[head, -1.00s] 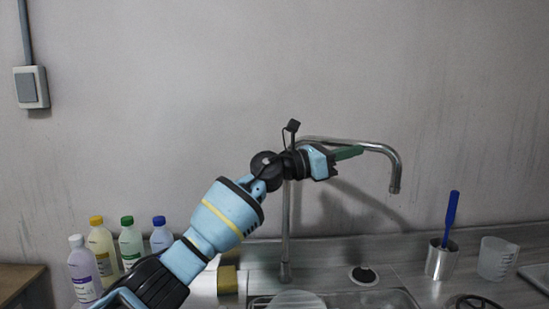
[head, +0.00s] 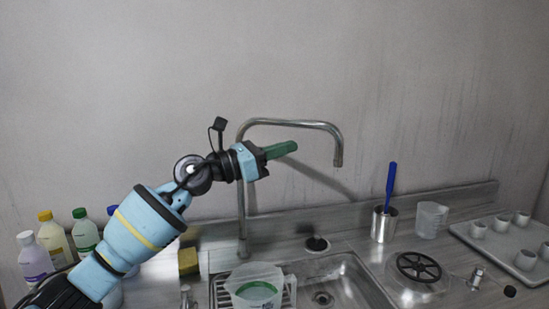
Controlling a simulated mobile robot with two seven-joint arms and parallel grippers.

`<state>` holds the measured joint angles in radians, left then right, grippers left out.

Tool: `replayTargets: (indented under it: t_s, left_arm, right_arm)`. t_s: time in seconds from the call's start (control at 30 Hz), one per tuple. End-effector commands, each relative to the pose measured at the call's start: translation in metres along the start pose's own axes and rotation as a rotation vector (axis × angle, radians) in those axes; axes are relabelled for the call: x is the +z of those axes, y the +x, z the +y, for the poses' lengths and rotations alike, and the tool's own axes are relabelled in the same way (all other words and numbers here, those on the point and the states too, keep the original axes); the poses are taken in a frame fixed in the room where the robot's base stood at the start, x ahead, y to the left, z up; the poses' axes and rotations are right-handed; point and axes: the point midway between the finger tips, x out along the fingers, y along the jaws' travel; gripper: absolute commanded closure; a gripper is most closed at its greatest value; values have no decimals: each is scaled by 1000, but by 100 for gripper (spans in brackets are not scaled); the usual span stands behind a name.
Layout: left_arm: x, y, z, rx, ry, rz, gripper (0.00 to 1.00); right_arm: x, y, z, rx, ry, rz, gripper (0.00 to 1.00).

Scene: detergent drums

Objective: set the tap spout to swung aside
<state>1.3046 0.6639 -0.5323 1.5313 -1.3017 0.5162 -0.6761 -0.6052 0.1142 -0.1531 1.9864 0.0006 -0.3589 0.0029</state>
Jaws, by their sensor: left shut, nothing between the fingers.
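The metal tap spout (head: 295,123) rises from an upright pipe behind the sink (head: 365,280). It runs to the right and bends down at its tip, over the back of the sink area. My left gripper (head: 287,149) has green fingers, shut and empty. In the picture it lies just below the spout's horizontal run and left of its down-turned end. I cannot tell whether it touches the spout. My left wrist and forearm cover part of the upright pipe. My right gripper is not in view.
A clear jug (head: 256,286) stands at the sink's left. A sponge (head: 188,262) and several bottles (head: 84,232) stand left. A metal cup (head: 384,225) with a blue-handled tool, a measuring cup (head: 431,220), a black handwheel (head: 419,267) and a tray (head: 488,243) with small cups are right.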

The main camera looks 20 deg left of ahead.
Motion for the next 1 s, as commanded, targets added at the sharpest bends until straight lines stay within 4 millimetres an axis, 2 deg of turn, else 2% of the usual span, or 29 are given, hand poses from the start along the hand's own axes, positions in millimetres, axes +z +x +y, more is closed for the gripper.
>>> replayTargets:
  t_s: [0.2, 0.4, 1.0]
  left_arm:
    - [-1, -20, -21, 0, 4, 1, 100]
    - [-2, -29, -31, 0, 3, 1, 100]
    - [-3, -30, -32, 0, 1, 0, 100]
  right_arm:
    - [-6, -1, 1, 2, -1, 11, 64]
    - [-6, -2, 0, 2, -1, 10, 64]
    - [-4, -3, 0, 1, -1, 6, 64]
